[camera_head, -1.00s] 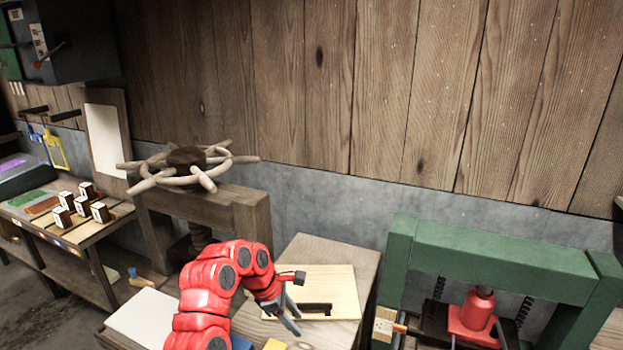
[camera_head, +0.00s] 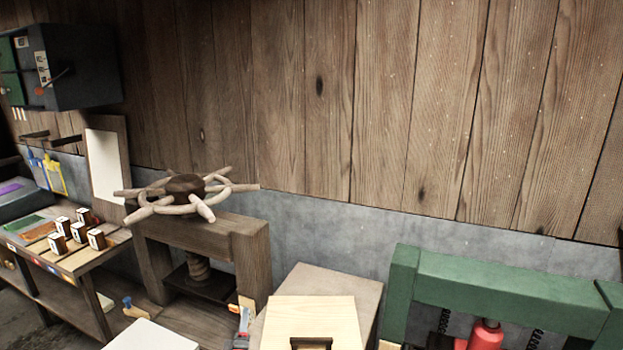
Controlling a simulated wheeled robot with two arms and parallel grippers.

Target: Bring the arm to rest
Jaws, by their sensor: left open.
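Neither of my grippers nor my red arm can be made out in the head view. The pale wooden board (camera_head: 312,311) lies on the wooden block top (camera_head: 345,287) at the bottom centre, with a dark handle (camera_head: 311,343) at the lower picture edge. Nothing of mine is seen touching it.
A wooden press (camera_head: 249,248) with a spoked wheel (camera_head: 186,192) stands left of centre. A green press frame (camera_head: 490,290) holding a red jack (camera_head: 486,335) stands at right. A bench with several small blocks (camera_head: 97,238) is at left. A dark cabinet (camera_head: 75,66) hangs above.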

